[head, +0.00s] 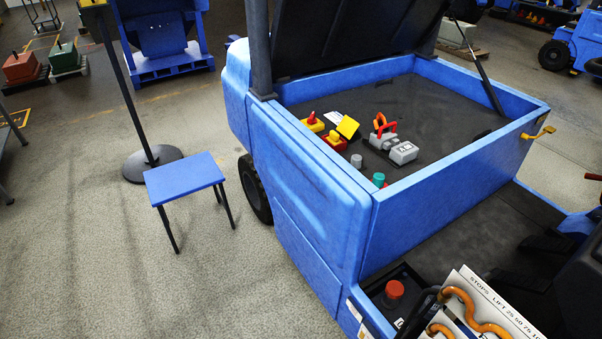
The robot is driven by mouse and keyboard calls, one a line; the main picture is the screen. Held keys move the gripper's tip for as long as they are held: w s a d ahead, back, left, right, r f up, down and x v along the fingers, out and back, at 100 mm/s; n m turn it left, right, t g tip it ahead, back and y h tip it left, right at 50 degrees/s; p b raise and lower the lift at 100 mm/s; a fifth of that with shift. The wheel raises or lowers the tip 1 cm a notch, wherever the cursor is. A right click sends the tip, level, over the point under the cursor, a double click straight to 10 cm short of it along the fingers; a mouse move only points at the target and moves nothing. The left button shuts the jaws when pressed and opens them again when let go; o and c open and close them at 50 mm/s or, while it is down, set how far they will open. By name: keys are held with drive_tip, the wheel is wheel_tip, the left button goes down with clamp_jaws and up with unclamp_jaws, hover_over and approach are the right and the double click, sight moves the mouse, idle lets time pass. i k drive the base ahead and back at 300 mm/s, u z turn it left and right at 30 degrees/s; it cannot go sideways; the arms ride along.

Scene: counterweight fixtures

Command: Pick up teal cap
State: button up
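The teal cap (378,178) is a small round piece near the front left corner inside the blue vehicle's open compartment (430,105). It sits close to the inner side of the near blue wall, and its lower part is partly hidden. My gripper is not in view.
Near the cap are a small grey cylinder (356,160), a grey connector (402,152), and red and yellow switches (337,138).

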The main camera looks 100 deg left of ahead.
sight(378, 178)
drive_tip(key=u, duration=3.65)
drive_tip(key=i, duration=1.15)
drive_tip(key=u, duration=0.65)
drive_tip(key=i, duration=0.75)
drive_tip(key=z, duration=0.05)
